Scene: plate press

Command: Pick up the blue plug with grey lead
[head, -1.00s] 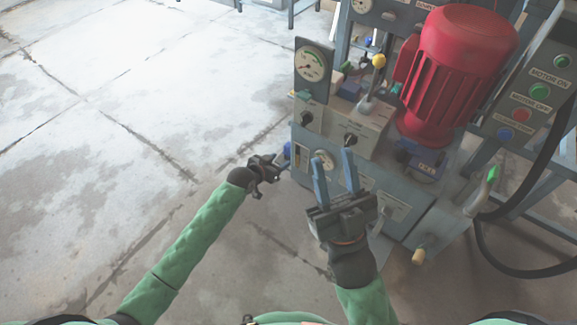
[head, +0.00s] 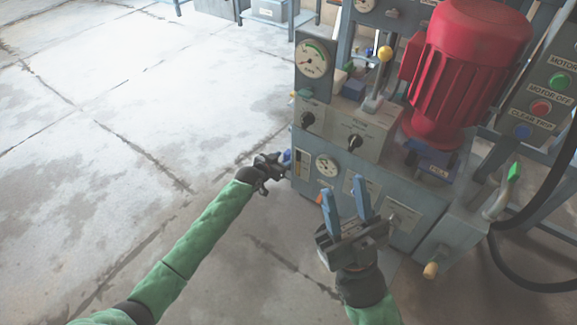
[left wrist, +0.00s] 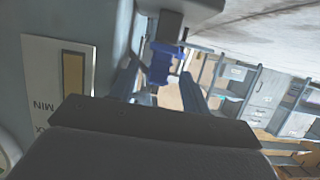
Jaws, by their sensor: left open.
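A blue plug (head: 287,157) shows at the left side of the grey machine, partly hidden by my left gripper. My left gripper (head: 280,164) is beside the machine's left side, close to the plug. In the left wrist view the blue plug (left wrist: 162,64) sits below a dark fitting, and the open fingers (left wrist: 158,88) stand on either side of it with no clear contact. I cannot make out a grey lead. My right gripper (head: 346,205) is open and empty, its two blue fingers pointing up in front of the machine.
The grey machine (head: 398,222) carries a gauge (head: 312,58), knobs, a yellow-tipped lever (head: 385,54) and a red motor (head: 465,70). A black hose (head: 520,276) loops at the right. The floor at the left is clear. Cabinets (left wrist: 262,90) show beyond in the left wrist view.

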